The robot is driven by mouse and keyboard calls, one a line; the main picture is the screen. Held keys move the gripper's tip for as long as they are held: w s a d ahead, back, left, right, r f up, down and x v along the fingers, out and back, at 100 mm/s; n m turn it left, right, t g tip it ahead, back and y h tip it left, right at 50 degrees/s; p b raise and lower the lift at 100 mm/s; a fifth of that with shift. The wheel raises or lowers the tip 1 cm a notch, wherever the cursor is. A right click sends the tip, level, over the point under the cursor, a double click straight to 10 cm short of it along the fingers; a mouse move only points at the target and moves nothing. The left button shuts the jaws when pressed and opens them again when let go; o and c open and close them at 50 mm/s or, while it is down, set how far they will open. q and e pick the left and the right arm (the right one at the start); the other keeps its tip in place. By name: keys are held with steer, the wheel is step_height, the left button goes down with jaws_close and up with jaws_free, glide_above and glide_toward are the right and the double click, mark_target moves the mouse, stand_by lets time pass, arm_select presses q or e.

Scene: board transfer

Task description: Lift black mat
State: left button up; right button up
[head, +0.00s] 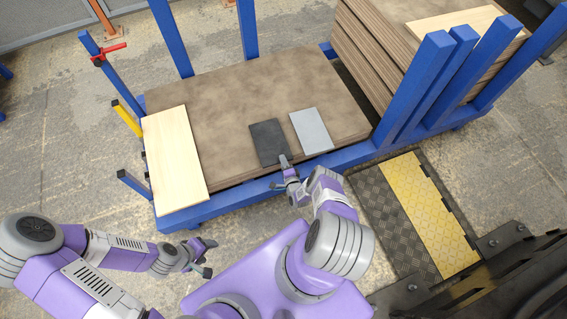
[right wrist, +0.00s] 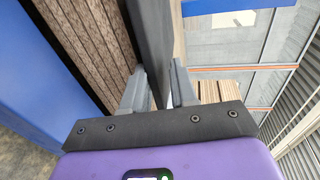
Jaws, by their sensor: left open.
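The black mat (head: 269,142) is a small dark rectangle on the brown board stack, near its front edge. My right gripper (head: 285,161) is at the mat's near edge in the head view. In the right wrist view the dark mat (right wrist: 152,40) runs edge-on between the two fingers (right wrist: 158,80), one on each face. The fingertips look in contact with it, so the gripper appears shut on the mat. Whether the mat is clear of the board cannot be seen. My left gripper (head: 205,257) is open and empty, low in front of the cart, away from the mat.
A grey mat (head: 311,130) lies just right of the black one. A pale wooden board (head: 174,160) lies at the left of the brown boards (head: 220,95). Blue posts (head: 247,30) rise around the cart. Another board stack (head: 365,55) stands at the right.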

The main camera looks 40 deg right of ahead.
mark_target(281, 153)
steer(key=shift+w+r+p, duration=0.2)
steer(key=shift+r+p, duration=0.15)
steer(key=shift+r, duration=0.4)
steer(key=shift+w+d+r+p, duration=0.1)
steer(key=shift+w+r+p, duration=0.05)
steer(key=shift+r+p, duration=0.55)
steer(key=shift+w+d+b, duration=0.1)
steer(key=shift+w+b, duration=0.15)
steer(key=shift+b, duration=0.15)
steer(key=shift+b+x, duration=0.9)
steer(key=shift+x, duration=0.1)
steer(key=shift+c, duration=0.3)
jaws_close()
steer(key=shift+r, duration=0.1)
